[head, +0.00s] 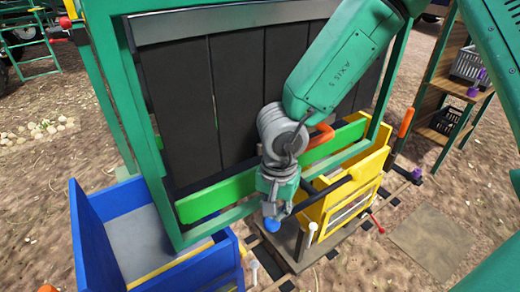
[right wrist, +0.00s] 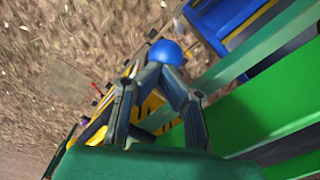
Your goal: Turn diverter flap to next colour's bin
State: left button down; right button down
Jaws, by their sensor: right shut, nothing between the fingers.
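My right gripper (head: 274,208) hangs in front of the green frame, between the two bins. A round blue knob (head: 271,225) sits right at its fingertips; in the right wrist view the knob (right wrist: 165,52) shows just beyond the fingers (right wrist: 152,68). The fingers are shut with nothing between them; I cannot tell whether they touch the knob. A bright green bar (head: 215,196) crosses the frame, partly hidden by my arm; I cannot tell whether it is the diverter flap. The blue bin (head: 90,235) is left and the yellow bin (head: 318,208) right. My left gripper is out of view.
Dark slats (head: 235,90) fill the green frame (head: 112,75) behind my arm. Rails with white and red levers (head: 377,224) run below the bins. A wooden rack (head: 440,120) stands far right. Bare ground lies around.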

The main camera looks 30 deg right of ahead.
jog(key=shift+d+f+b, duration=0.25)
jog(key=shift+f+b, duration=0.2)
jog(key=shift+f, duration=0.7)
jog(key=shift+f+b, duration=0.45)
jog(key=shift+f, duration=0.55)
jog(key=shift+a, duration=0.1)
jog(key=shift+r, duration=0.15)
jog(key=shift+s+r+p, duration=0.25)
jog(key=shift+p, duration=0.15)
jog(key=s+r+p, duration=0.3)
jog(key=s+r, duration=0.1)
jog(key=shift+s+d+r+p, duration=0.2)
jog(key=shift+s+d+p, duration=0.05)
jog(key=shift+p, duration=0.1)
